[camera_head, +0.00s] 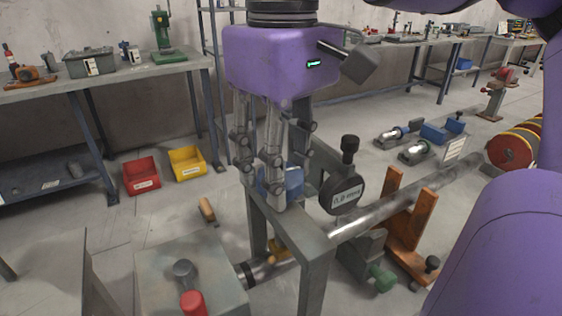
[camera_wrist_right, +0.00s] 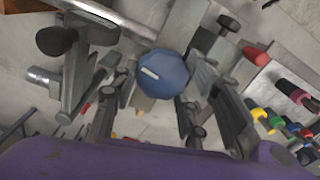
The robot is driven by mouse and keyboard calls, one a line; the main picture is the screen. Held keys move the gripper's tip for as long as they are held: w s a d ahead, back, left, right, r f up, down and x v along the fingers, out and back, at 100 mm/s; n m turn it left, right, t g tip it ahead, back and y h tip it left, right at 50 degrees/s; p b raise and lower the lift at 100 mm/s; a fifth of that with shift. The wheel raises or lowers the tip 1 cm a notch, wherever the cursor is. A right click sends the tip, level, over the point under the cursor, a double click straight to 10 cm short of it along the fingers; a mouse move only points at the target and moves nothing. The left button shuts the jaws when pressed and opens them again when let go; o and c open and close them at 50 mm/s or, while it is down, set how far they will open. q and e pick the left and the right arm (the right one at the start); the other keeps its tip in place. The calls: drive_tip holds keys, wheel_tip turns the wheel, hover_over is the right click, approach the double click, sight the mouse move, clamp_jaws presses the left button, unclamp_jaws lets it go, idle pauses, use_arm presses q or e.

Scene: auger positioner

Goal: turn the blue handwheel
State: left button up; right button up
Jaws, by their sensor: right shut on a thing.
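The right gripper (camera_wrist_right: 158,100) is shut on the handwheel. My left gripper is not in view.
A round black gauge (camera_head: 343,192) stands close to the right of my fingers. A long metal tube (camera_head: 400,208) runs past orange supports (camera_head: 408,222). A grey box with a red knob (camera_head: 193,302) is at the front. Red (camera_head: 141,176) and yellow (camera_head: 187,163) bins lie on the floor.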

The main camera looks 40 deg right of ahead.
drive_tip(key=shift+d, duration=0.1)
drive_tip(key=o, duration=1.1)
drive_tip(key=shift+d, duration=0.1)
drive_tip(key=shift+r, duration=0.15)
wheel_tip(320, 180, up, 12)
drive_tip(key=shift+f, duration=0.15)
